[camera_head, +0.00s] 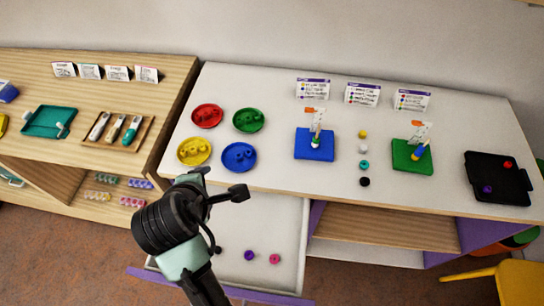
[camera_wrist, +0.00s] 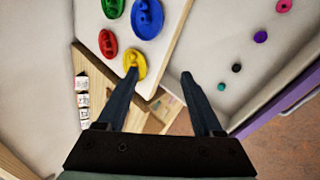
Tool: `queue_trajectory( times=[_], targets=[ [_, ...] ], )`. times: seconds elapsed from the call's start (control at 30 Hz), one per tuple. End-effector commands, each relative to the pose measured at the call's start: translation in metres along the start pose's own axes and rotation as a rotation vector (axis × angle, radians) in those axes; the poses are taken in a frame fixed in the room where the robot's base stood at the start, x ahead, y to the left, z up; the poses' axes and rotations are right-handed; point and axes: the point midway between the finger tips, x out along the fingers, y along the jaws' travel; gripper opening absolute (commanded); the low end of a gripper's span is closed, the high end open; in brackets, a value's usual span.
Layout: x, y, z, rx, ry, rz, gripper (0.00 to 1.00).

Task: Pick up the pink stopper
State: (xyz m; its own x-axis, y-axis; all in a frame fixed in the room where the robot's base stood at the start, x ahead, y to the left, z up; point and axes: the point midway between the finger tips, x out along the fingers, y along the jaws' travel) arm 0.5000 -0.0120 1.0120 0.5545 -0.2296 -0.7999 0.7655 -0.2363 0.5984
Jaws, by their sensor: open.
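The pink stopper (camera_head: 275,258) is a small round piece lying in the open white drawer (camera_head: 290,215) below the white table. It also shows in the wrist view, at the upper right corner (camera_wrist: 284,6). A purple stopper (camera_head: 249,255) lies just left of it in the head view. My gripper (camera_head: 222,184) is open and empty, above the table's front edge and the drawer, up and left of the pink stopper. In the wrist view, my open fingers (camera_wrist: 160,76) have nothing between them, and the pink stopper is well apart from them.
In the wrist view, black (camera_wrist: 236,68) and teal (camera_wrist: 221,87) stoppers share the drawer. Red (camera_head: 207,116), green (camera_head: 248,120), yellow (camera_head: 195,151) and blue (camera_head: 239,157) dishes stand on the table. Blue (camera_head: 314,154) and green (camera_head: 405,165) boards and a black tray (camera_head: 497,190) are further right.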

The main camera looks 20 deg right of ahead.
Motion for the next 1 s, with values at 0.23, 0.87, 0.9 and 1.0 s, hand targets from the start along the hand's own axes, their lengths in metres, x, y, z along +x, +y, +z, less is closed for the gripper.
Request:
queue_trajectory(
  times=[0.23, 0.87, 0.9, 1.0],
  targets=[
    [0.046, -0.162, 0.052, -0.446, -0.176, -0.453, 0.68],
    [0.11, -0.216, 0.086, -0.522, -0.193, -0.533, 0.68],
    [0.111, -0.217, 0.087, -0.521, -0.193, -0.533, 0.68],
    [0.118, -0.221, 0.091, -0.52, -0.193, -0.534, 0.68]
  ],
)
